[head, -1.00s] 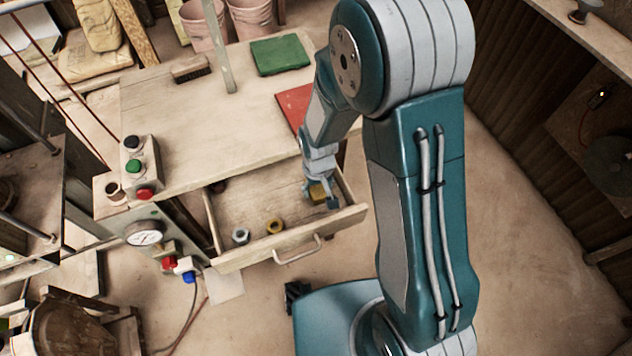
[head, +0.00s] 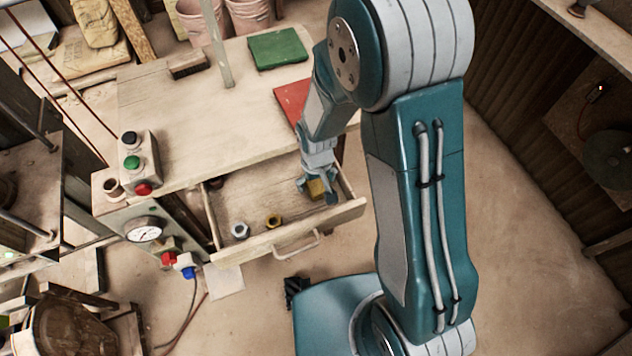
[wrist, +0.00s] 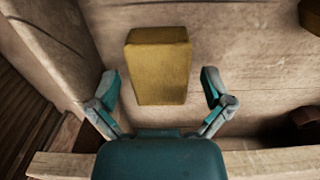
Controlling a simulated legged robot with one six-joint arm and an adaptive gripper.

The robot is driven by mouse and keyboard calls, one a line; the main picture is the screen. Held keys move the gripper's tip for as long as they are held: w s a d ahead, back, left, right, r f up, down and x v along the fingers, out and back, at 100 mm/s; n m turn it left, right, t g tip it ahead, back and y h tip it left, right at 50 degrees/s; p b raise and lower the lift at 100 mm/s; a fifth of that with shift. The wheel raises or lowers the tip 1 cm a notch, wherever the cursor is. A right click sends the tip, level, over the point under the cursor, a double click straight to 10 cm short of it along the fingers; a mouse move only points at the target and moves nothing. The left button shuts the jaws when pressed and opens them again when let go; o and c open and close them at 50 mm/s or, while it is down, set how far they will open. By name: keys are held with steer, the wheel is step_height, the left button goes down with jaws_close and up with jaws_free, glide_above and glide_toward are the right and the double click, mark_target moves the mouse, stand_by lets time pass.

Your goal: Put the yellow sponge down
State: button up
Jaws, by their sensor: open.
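The yellow sponge (wrist: 160,70) is a block inside the open drawer (head: 262,212), near its right end. It also shows in the head view (head: 316,189), partly hidden by my gripper. In the wrist view my gripper (wrist: 163,88) is open, with one finger on each side of the sponge's lower part. Gaps show between both fingers and the sponge. In the head view my gripper (head: 318,191) reaches down into the drawer. Whether the sponge rests fully on the drawer floor is hard to tell.
A grey nut (head: 240,231) and a brass nut (head: 273,221) lie in the drawer's front left. The tabletop above holds a red tile (head: 292,98), a green tile (head: 278,49) and a brush (head: 188,65). A button box (head: 138,163) stands at the left edge.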

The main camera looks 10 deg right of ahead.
step_height(320, 180, up, 12)
step_height(320, 180, up, 11)
steer(key=m+t, duration=0.1)
steer(key=t, duration=0.2)
glide_above(317, 182)
steer(key=s+d, duration=0.4)
steer(key=d, duration=0.1)
steer(key=s+d+r+m+t, duration=0.2)
steer(key=s+d+r, duration=0.3)
steer(key=s+r, duration=0.2)
steer(key=shift+s+r+t, duration=0.3)
steer(key=shift+s, duration=0.75)
